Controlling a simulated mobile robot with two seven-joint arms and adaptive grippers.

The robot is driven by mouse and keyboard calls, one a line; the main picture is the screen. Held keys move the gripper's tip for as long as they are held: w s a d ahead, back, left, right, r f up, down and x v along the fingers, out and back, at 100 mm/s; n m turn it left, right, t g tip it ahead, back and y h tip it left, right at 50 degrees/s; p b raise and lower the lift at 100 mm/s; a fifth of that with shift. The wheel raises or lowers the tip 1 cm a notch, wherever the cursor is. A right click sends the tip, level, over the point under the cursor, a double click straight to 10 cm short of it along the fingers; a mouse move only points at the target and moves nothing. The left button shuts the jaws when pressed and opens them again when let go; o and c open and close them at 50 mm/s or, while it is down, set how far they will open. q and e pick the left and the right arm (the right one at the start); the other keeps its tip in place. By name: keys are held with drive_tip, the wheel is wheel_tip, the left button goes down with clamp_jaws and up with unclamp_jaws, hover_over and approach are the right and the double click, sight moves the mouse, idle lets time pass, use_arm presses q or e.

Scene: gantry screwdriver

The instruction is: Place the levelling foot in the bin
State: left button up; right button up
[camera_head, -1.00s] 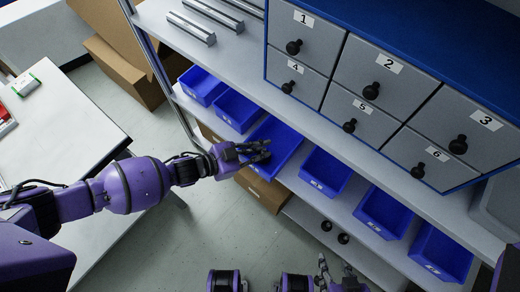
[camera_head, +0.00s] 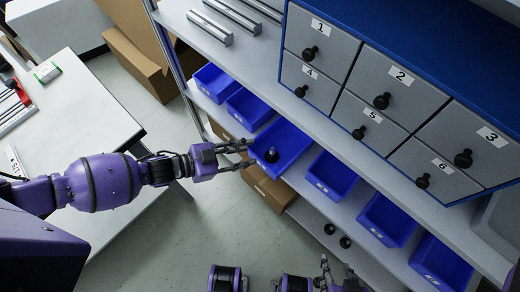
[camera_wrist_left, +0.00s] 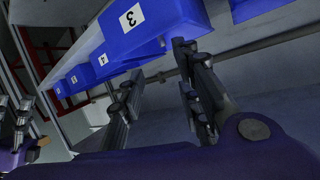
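The levelling foot (camera_head: 271,155), a small dark piece with a round base, stands in the third blue bin (camera_head: 290,138) from the left on the middle shelf. My left gripper (camera_head: 248,155) is just left of it, at the bin's near side, fingers apart and nothing between them. In the left wrist view, the open fingers (camera_wrist_left: 157,62) are empty below the bin labelled 3 (camera_wrist_left: 137,22); the foot is hidden there. My right gripper (camera_head: 336,268) is at the bottom edge, partly cut off, with its fingers apart and empty.
More blue bins (camera_head: 331,176) line the shelf on both sides. A grey cabinet with numbered drawers (camera_head: 400,90) stands above. Two dark round pieces (camera_head: 337,235) sit on a lower shelf. A white table (camera_head: 75,120) is at left, cardboard boxes (camera_head: 138,60) behind.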

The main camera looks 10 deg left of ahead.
use_arm(q)
drive_tip(key=shift+v, duration=1.6)
drive_tip(key=s+d+f+n+t+y, duration=0.25)
drive_tip(key=s+d+n, duration=0.25)
drive_tip(key=s+d, duration=0.3)
drive_tip(key=s+a+f+n+g+y, duration=0.1)
drive_tip(key=s+a+n+y, duration=0.3)
drive_tip(key=s+a, duration=0.4)
drive_tip(key=s+a+f+n+g+y, duration=0.1)
drive_tip(key=s+a+f+n+y, duration=0.2)
drive_tip(key=s+a, duration=0.5)
drive_tip(key=s+n+y, duration=0.1)
drive_tip(key=s+y, duration=0.1)
drive_tip(key=s, duration=0.1)
drive_tip(key=shift+a+f+n, duration=0.15)
drive_tip(key=shift+f+n, duration=0.05)
drive_tip(key=shift+n, duration=0.1)
